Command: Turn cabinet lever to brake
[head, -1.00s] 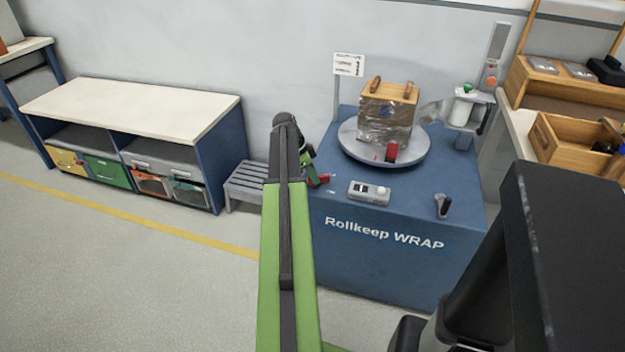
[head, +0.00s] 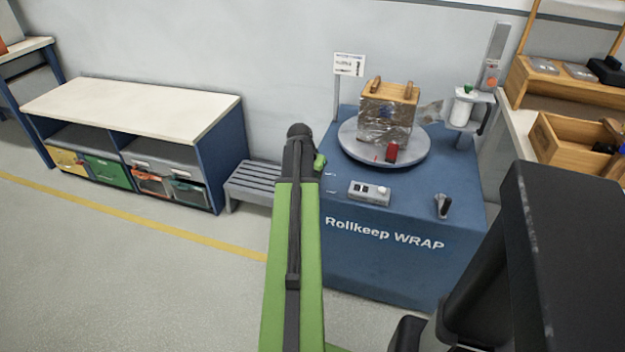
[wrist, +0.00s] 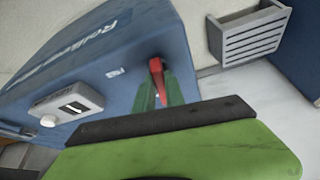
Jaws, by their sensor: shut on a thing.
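The blue wrap cabinet (head: 375,265) stands right of my arm in the head view, with "Rollkeep WRAP" on its front. In the wrist view the red cabinet lever (wrist: 156,68) sticks out near the cabinet's (wrist: 125,40) edge. My gripper (wrist: 162,92) has its green fingers shut on the lever, which points down between them. A small white label lies beside the lever; its writing is too small to read. In the head view my arm hides the lever and most of my gripper.
A grey control box (head: 369,193) and a dark-handled lever (head: 442,205) sit on the cabinet top. A wrapped wooden crate (head: 388,112) stands on the turntable (head: 425,150). A grey slatted bench (head: 250,181) is close left of my arm. The floor at left is open.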

